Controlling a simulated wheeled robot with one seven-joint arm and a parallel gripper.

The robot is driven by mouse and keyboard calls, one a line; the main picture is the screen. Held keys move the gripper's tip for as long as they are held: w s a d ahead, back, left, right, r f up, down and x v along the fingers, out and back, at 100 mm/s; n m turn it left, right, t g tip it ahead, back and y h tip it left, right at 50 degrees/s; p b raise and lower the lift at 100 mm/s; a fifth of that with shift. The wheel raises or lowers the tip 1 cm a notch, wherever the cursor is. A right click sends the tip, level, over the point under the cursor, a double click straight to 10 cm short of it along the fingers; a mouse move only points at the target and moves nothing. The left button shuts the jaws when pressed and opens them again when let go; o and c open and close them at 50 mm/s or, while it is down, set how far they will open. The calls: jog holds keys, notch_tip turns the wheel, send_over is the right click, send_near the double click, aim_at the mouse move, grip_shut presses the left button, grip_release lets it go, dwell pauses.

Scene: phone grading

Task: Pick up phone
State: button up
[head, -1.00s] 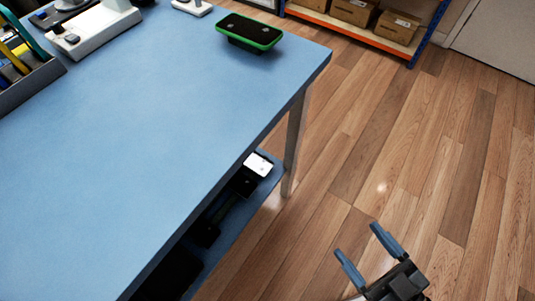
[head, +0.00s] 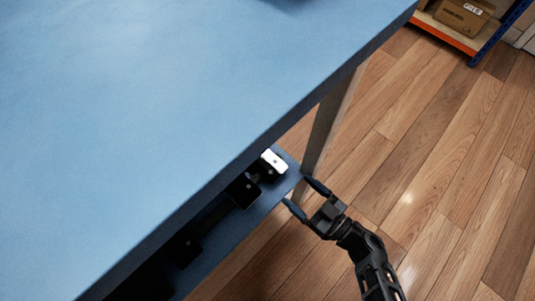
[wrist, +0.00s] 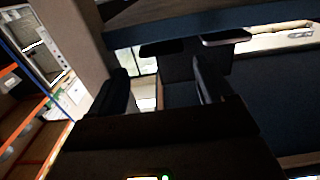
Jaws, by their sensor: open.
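Phones lie on the lower shelf (head: 225,241) under the blue table. In the wrist view my open fingers (wrist: 161,68) point towards two thin slabs that look like phones, a dark one (wrist: 162,47) and a pale-edged one (wrist: 226,38).
The blue tabletop (head: 190,90) overhangs the shelf. A table leg (head: 328,122) stands just behind my gripper. A rack with a cardboard box (head: 463,14) is at the upper right. The wood floor (head: 450,160) is clear.

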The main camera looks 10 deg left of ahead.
aim_at(281, 175)
jog(key=b+x, duration=0.2)
jog(key=x, duration=0.5)
jog(key=shift+a+r, duration=0.1)
jog(key=shift+a, duration=0.05)
jog(key=shift+c, duration=0.4)
jog(key=c, duration=0.7)
jog(key=shift+r, duration=0.15)
